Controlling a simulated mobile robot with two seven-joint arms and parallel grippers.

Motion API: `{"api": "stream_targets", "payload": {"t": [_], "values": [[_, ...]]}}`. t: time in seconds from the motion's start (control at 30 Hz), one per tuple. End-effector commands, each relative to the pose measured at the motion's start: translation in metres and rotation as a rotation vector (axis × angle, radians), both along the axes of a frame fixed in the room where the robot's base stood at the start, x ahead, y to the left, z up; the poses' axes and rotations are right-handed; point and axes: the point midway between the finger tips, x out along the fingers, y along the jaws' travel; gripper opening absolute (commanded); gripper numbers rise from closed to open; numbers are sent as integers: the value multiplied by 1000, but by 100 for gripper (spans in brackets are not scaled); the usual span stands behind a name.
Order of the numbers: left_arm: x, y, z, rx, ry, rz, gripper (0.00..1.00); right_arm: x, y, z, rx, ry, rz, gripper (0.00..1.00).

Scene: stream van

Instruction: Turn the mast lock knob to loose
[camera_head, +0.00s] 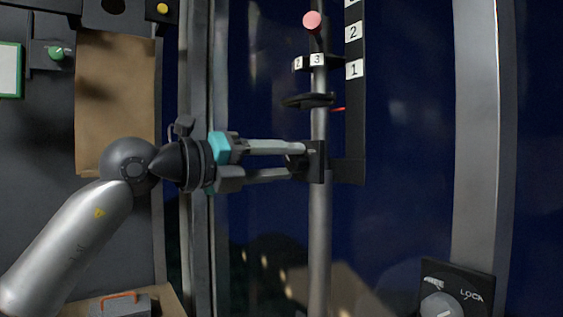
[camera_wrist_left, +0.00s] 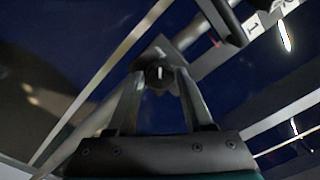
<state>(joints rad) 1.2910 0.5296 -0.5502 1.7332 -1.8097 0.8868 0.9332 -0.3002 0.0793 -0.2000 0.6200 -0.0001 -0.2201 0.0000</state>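A dark round knob (camera_wrist_left: 158,75) with a pale line across its face sits on a black collar (camera_head: 316,162) around the grey mast (camera_head: 319,225); I take it for the mast lock knob. In the wrist view its line points nearly straight up. My left gripper (camera_head: 297,161) reaches it from the left. Its two fingertips stand on either side of the knob, very near it. Whether they press on it cannot be made out. In the head view the fingers partly hide the knob. My right gripper is not in view.
A numbered black scale (camera_head: 354,110) stands right of the mast. A pink ball (camera_head: 312,20) and a black disc (camera_head: 309,100) are higher on the mast. A dial panel (camera_head: 458,285) marked LOCK is at the lower right. A toolbox (camera_head: 120,305) lies at the lower left.

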Motion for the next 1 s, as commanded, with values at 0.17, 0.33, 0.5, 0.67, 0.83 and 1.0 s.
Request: {"api": "stream_targets", "payload": {"t": [0.17,0.33,0.5,0.67,0.83,1.0], "values": [[0,0,0,1,-1,0,73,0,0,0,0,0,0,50],[0,0,0,1,-1,0,74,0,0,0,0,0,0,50],[-2,4,0,1,-1,1,74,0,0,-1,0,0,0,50],[-15,21,-1,1,-1,3,74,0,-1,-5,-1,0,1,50],[-36,52,-2,2,-1,5,74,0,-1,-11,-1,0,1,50],[-58,82,-2,2,-1,5,74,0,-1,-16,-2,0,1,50]]}}
